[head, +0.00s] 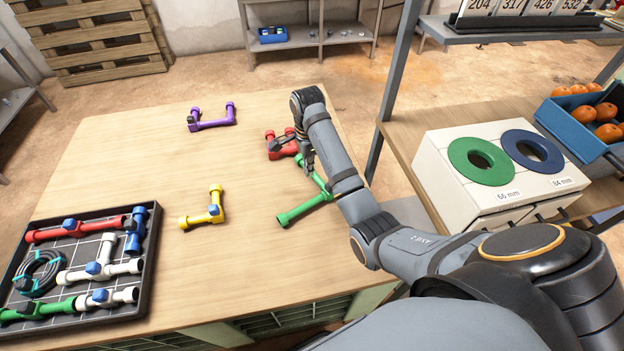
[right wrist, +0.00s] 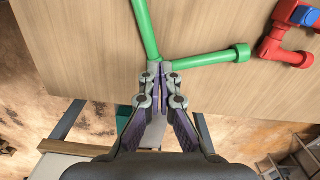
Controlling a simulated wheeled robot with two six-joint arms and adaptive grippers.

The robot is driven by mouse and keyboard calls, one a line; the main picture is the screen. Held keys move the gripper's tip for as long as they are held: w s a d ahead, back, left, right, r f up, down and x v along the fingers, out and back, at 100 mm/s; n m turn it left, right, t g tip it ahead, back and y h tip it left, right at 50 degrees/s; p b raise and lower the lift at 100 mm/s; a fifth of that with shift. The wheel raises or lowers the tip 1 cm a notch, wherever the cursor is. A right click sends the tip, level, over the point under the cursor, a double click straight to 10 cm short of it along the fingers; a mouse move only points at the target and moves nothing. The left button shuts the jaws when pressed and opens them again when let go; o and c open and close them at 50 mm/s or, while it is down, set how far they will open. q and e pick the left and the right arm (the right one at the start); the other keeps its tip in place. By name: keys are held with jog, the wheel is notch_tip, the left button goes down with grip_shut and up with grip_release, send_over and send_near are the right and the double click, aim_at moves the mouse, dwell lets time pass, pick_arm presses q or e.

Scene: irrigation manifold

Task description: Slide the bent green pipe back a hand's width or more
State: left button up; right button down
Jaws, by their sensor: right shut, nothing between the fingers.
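The bent green pipe (head: 301,208) lies on the wooden table near its right edge. One leg points toward the front left, the other toward the red pipe. It also shows in the right wrist view (right wrist: 205,58), with its bend right at my fingertips. My right gripper (head: 309,172) is over the pipe in the head view. In the right wrist view its fingers (right wrist: 159,66) are shut and empty, at or touching the outside of the bend; exact contact is hard to tell. My right arm hides part of the pipe in the head view. My left gripper is not in view.
A red pipe (head: 284,151) lies just behind the green pipe's far end. A yellow pipe (head: 206,219) and a purple pipe (head: 212,125) lie farther left. A black tray (head: 154,222) of fittings is at front left. The table's middle is clear.

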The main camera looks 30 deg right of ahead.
aim_at(321, 184)
notch_tip(321, 184, down, 9)
jog(key=shift+f+b, duration=0.15)
jog(key=shift+b, duration=0.95)
jog(key=d, duration=0.2)
jog(key=d+p, duration=0.1)
jog(key=shift+s+d+f, duration=0.1)
jog(key=shift+s+f, duration=0.05)
jog(key=shift+f, duration=0.15)
jog(key=shift+s+d+f, duration=0.1)
jog(key=shift+d, duration=0.4)
